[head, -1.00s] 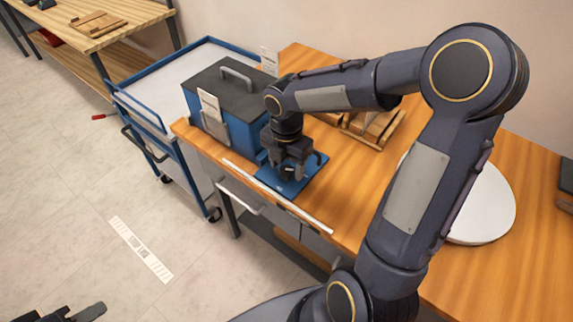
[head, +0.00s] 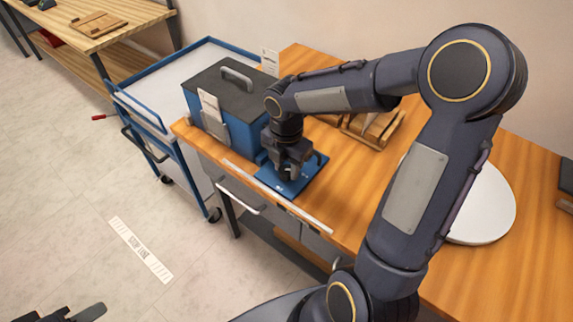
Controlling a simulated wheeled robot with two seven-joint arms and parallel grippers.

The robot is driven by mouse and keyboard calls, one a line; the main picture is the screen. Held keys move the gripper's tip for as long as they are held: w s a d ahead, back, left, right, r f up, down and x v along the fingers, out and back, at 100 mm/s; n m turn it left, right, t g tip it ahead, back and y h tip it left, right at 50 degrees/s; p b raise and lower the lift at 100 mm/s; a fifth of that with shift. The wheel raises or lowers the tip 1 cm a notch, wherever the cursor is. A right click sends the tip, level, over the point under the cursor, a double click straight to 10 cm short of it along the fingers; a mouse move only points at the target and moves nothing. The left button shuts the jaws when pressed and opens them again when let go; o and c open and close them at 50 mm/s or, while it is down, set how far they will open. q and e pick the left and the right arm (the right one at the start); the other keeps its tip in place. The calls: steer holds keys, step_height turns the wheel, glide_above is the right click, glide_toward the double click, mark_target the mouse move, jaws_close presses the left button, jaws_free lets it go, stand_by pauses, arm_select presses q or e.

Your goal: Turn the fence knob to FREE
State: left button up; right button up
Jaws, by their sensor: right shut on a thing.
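My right gripper (head: 287,174) points down over the blue plate (head: 309,179) near the front edge of the wooden bench, beside the blue machine box (head: 205,104). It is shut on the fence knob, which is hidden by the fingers. I cannot read the knob's setting. Small white markings show on the plate in front of the fingers. A dark part of my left gripper (head: 84,313) shows at the bottom left corner, far from the bench; its jaw is mostly out of frame.
A white strip (head: 277,197) runs along the bench's front edge. A wooden rack (head: 372,129) stands behind my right forearm, and a white round disc (head: 486,205) lies to the right. A blue cart (head: 160,90) stands left of the bench. The floor at left is mostly clear.

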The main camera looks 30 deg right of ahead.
steer(key=m, duration=0.5)
steer(key=shift+m, duration=0.3)
steer(key=m+b, duration=0.1)
steer(key=m, duration=1)
steer(key=shift+m+b, duration=0.4)
steer(key=m, duration=0.5)
steer(key=shift+m, duration=0.4)
steer(key=o, duration=1)
steer(key=shift+c, duration=0.2)
steer(key=shift+r, duration=0.15)
